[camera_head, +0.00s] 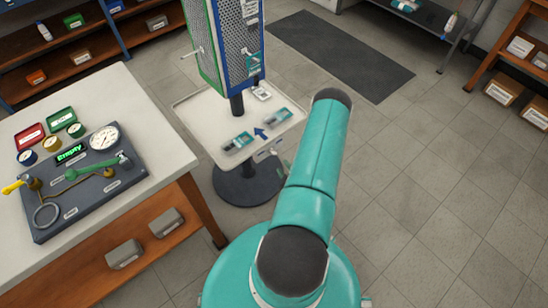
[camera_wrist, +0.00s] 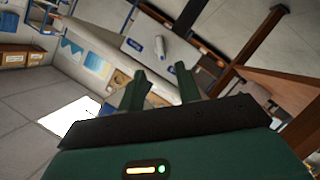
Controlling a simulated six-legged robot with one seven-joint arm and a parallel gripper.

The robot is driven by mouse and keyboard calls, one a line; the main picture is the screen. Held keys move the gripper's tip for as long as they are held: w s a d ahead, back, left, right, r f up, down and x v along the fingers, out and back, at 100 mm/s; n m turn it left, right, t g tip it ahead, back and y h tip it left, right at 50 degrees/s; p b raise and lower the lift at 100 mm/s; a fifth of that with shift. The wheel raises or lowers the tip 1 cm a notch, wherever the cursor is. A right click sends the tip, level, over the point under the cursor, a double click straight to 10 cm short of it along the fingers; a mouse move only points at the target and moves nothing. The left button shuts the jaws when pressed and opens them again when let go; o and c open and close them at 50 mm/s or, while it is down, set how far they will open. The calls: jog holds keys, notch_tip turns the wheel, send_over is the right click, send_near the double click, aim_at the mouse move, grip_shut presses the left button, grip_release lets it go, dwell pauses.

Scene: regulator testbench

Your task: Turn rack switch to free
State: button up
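The rack (camera_head: 228,45) is a perforated display with green and blue edges on a dark post. It rises from a pale square tray (camera_head: 205,122) on a round dark base (camera_head: 248,182). A small fitting with pale plates (camera_head: 268,153) sits at the tray's front edge; it may be the rack switch, but its setting is too small to read. My gripper (camera_wrist: 160,71) shows in the wrist view with its two dark green fingers apart and nothing between them. The gripper is not visible in the head view, where my teal arm reaches up right of the tray.
A workbench (camera_head: 150,115) at left holds a dark test board (camera_head: 85,200) with gauge, valves and a green "EMPTY" display. On the tray lie two small packages (camera_head: 238,143) (camera_head: 279,117) and a blue arrow marking. Shelves line the back. Floor at right is clear.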

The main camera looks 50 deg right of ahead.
aim_at(273, 153)
jog(key=x, duration=0.9)
grip_shut()
